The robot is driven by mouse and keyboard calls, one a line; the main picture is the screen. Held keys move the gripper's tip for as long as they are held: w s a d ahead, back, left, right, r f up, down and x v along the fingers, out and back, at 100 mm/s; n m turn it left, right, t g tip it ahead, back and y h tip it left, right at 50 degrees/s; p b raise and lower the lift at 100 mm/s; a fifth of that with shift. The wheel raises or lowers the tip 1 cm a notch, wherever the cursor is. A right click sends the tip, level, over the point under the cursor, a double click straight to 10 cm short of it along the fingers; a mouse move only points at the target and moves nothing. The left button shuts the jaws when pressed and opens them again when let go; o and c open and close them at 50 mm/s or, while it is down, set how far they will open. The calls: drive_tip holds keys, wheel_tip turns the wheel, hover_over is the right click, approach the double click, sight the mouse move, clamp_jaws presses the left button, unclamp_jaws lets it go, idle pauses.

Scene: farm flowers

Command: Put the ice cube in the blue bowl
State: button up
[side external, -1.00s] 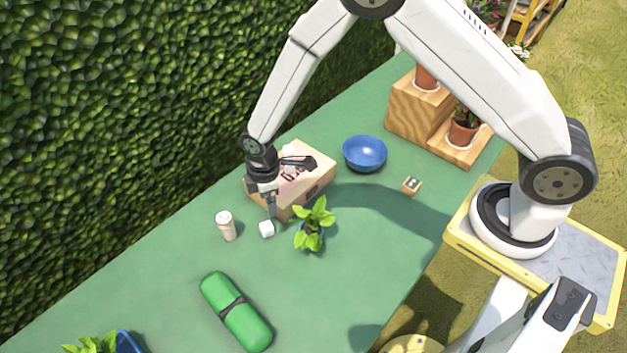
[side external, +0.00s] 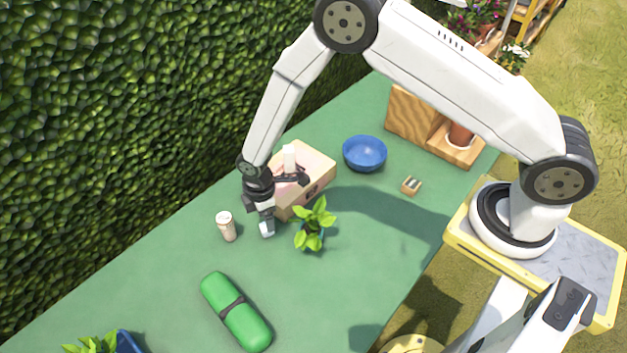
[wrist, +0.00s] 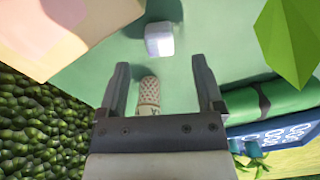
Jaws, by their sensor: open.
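The white ice cube (wrist: 159,39) lies on the green table just beyond my open fingertips in the wrist view. In the side view the ice cube (side external: 267,230) shows at the tip of my gripper (side external: 267,222), partly covered by it. My gripper (wrist: 163,75) is open, with nothing between its fingers, and points down at the table. The blue bowl (side external: 365,154) stands upright further back to the right in the side view and looks empty. It is not in the wrist view.
A cardboard box (side external: 312,172) stands right behind my gripper. A potted plant (side external: 313,228) is close on the right, and a salt shaker (side external: 227,227) on the left. A green case (side external: 236,312) lies in front. A small sharpener (side external: 411,186) is near the bowl.

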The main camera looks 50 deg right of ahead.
drive_tip(key=shift+w+a+f, duration=0.1)
drive_tip(key=shift+f, duration=2.5)
clamp_jaws()
